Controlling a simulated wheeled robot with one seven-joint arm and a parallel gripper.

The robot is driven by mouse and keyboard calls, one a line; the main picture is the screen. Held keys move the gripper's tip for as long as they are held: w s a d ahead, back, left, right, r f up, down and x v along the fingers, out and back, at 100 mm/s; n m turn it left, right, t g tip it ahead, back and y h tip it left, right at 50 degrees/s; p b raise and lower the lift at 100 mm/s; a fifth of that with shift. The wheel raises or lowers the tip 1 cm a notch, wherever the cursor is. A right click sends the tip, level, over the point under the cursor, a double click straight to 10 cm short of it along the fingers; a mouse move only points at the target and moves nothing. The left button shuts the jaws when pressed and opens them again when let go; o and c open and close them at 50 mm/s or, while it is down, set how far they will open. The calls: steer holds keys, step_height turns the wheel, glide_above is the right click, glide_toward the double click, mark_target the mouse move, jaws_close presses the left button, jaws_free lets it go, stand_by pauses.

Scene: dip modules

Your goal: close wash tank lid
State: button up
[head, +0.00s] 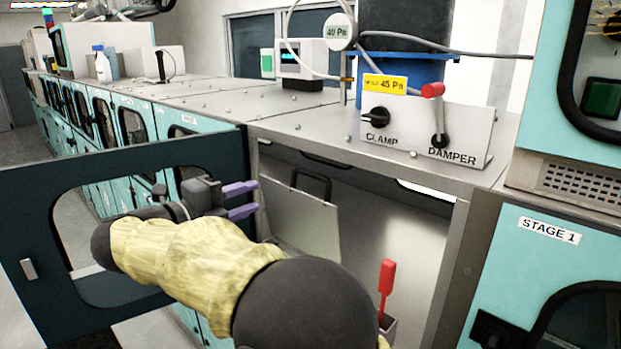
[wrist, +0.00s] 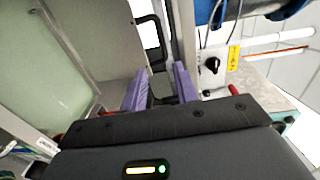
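A pale grey panel, which looks like the wash tank lid (head: 298,222), stands raised and tilted inside the open cabinet under the worktop. A black bar handle (head: 314,180) is at its upper edge. In the wrist view the panel (wrist: 105,40) fills the upper left, with its black handle (wrist: 160,45) on its right edge. My gripper (head: 255,199) is at the cabinet opening, left of the panel. Its two purple fingers are apart with nothing between them. In the wrist view the handle lies just beyond the fingertips (wrist: 158,82), not visibly gripped.
A dark open door (head: 45,225) with a window stands left of the opening, behind my arm. A red-handled lever (head: 387,278) rises low at the opening's right. Above is a panel with a clamp knob (head: 380,117) and a red damper lever (head: 438,112).

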steer(key=shift+r, duration=0.1)
steer(key=p, duration=0.7)
glide_toward(308, 176)
steer(key=x, duration=0.9)
steer(key=shift+w+d+r, duration=0.15)
steer(key=shift+r, duration=0.1)
steer(key=shift+w+d+f, duration=0.2)
steer(key=shift+w+d, duration=0.15)
steer(key=shift+w, duration=0.15)
jaws_close()
